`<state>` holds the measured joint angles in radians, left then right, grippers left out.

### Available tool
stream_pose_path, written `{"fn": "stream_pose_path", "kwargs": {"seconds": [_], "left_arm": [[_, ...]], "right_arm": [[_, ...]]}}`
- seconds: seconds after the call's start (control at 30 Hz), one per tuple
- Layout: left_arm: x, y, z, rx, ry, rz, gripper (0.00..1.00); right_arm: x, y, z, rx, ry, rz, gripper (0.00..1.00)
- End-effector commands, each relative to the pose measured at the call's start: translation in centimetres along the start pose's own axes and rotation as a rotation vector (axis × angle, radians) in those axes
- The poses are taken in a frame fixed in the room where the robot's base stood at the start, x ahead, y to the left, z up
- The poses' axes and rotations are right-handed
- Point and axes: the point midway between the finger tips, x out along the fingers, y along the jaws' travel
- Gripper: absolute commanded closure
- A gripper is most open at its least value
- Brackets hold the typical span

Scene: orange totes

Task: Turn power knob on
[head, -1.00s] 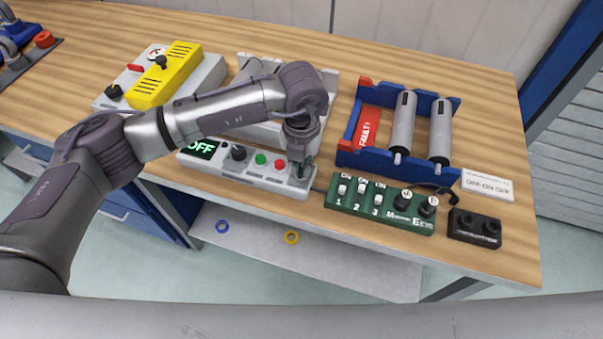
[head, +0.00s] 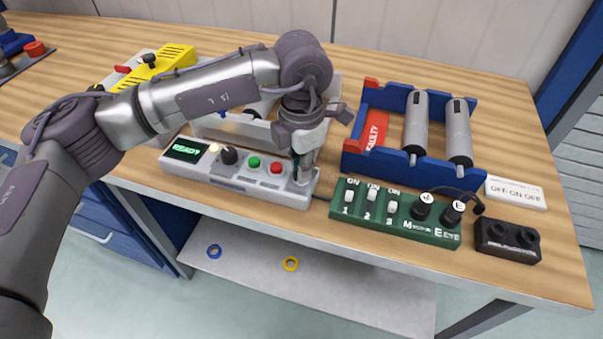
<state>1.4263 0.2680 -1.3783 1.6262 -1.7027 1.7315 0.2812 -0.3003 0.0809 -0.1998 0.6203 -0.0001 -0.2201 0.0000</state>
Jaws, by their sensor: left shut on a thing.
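A long white control box (head: 214,183) lies near the table's front edge. Its display (head: 187,149) at the left end reads READY in green. Beside the display are a small lit lamp, a black knob (head: 230,155), a green button (head: 254,162) and a red button (head: 276,167). My left gripper (head: 303,175) points down at the right end of this box, just right of the red button. It is shut on the power knob there, which its fingers mostly hide. My right gripper is not in view.
Right of the box sits a green switch panel (head: 395,232) with several white switches. Behind it stands a blue rack (head: 381,172) with two grey cylinders. A black block (head: 507,240) and a white label plate (head: 516,193) lie at the right. A yellow device (head: 165,62) is behind my arm.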

Motion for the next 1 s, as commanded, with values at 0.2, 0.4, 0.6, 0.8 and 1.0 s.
{"fn": "stream_pose_path", "kwargs": {"seconds": [0.2,0.4,0.6,0.8,1.0], "left_arm": [[-0.08,0.07,0.09,0.05,-0.004,0.002,1.0],[-0.18,0.06,0.09,0.063,-0.004,0.002,1.0],[-0.21,0.06,0.09,0.064,-0.004,0.002,1.0],[-0.18,0.07,0.08,0.063,-0.004,0.002,0.69],[-0.09,0.03,0.05,0.062,-0.002,0.001,0.64]], "right_arm": [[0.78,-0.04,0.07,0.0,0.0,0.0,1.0],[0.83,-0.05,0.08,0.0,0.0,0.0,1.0],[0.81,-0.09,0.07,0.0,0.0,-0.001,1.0],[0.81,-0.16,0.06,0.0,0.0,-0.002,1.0],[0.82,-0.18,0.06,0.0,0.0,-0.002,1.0]]}}
